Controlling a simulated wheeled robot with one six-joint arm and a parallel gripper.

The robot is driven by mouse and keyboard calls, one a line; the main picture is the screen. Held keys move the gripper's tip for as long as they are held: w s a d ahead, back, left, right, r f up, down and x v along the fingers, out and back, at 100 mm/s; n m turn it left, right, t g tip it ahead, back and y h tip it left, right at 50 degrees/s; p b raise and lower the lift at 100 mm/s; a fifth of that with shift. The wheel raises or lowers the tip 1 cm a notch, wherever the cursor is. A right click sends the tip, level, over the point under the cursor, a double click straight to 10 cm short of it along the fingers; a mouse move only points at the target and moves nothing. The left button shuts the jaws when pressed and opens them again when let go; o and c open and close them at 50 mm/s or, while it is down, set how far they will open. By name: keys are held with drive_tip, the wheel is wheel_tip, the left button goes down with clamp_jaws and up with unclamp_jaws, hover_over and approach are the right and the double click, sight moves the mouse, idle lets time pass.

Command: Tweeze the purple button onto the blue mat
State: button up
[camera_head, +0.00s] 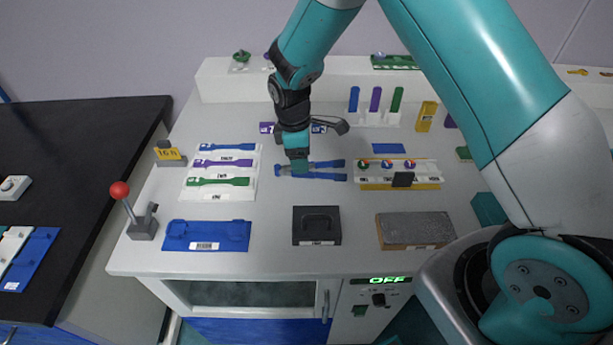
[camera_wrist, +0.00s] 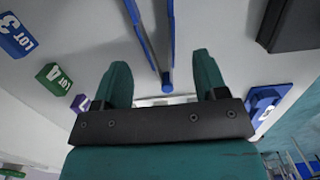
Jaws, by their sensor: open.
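My gripper (camera_head: 297,168) points down over the left, joined end of blue tweezers (camera_head: 325,176) lying on the white bench. In the wrist view my gripper (camera_wrist: 160,64) is open, and one end of the tweezers (camera_wrist: 168,60) shows between its fingers, with no grip on it visible. A white tray (camera_head: 430,178) to the right holds small round coloured discs (camera_head: 387,164); I cannot tell whether one is the purple button. A small flat blue mat (camera_head: 388,148) lies behind that tray.
A dark block with a handle (camera_head: 317,226) and a grey slab (camera_head: 415,230) stand in front. A white rack with coloured strips (camera_head: 222,175) and a larger blue plate (camera_head: 207,235) lie left. A red-knobbed lever (camera_head: 120,190) stands at the left edge.

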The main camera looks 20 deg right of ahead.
drive_tip(key=shift+d+f+b, duration=0.2)
drive_tip(key=shift+f+b, duration=0.55)
drive_tip(key=shift+f, duration=1.2)
drive_tip(key=c, duration=0.7)
drive_tip(key=shift+r, duration=0.1)
wheel_tip(320, 180, up, 12)
drive_tip(key=p, duration=0.9)
